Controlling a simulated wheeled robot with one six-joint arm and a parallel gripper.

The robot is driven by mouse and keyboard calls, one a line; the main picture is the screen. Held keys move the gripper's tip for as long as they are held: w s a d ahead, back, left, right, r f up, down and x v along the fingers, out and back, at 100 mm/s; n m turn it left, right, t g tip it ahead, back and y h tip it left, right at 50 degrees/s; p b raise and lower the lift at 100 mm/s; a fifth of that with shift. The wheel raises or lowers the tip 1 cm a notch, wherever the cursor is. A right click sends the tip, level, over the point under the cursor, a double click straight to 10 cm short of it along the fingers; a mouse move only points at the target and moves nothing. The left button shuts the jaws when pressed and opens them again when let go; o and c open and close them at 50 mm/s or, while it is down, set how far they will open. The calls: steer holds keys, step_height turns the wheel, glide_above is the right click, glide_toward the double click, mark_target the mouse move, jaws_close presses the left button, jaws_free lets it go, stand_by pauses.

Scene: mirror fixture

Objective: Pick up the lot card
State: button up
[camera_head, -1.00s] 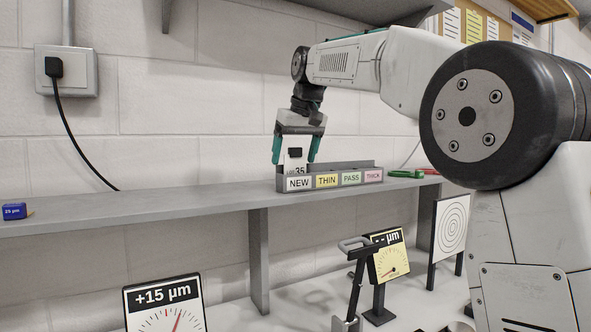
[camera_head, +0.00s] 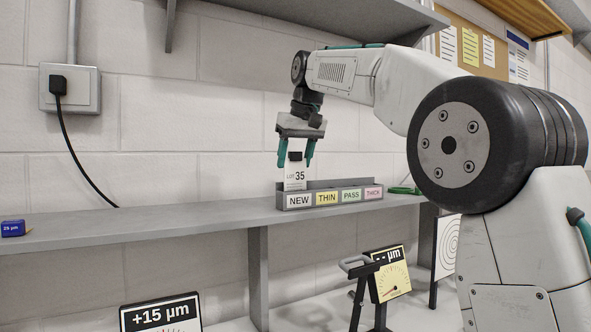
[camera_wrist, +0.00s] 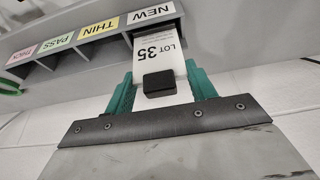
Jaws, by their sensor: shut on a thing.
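The lot card (camera_head: 295,181) is a white upright card reading "LOT 35", with a black block (camera_head: 295,157) at its top. My gripper (camera_head: 295,166) points down and is shut on the card, its green fingers on either side of the block. The card is above the NEW compartment of the grey rack (camera_head: 330,184). In the wrist view the card (camera_wrist: 169,57) runs down behind the NEW label (camera_wrist: 151,14); its lower edge is hidden, so I cannot tell whether it is clear of the slot.
The rack has THIN, PASS and THICK compartments to the right, on a grey shelf (camera_head: 180,219). A green item (camera_head: 404,190) lies right of the rack, and a blue block (camera_head: 13,228) far left. Gauges stand below.

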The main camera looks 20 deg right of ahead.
step_height(320, 180, up, 6)
steer(key=shift+w+f, duration=0.1)
steer(key=shift+f, duration=0.15)
steer(key=shift+r, duration=0.6)
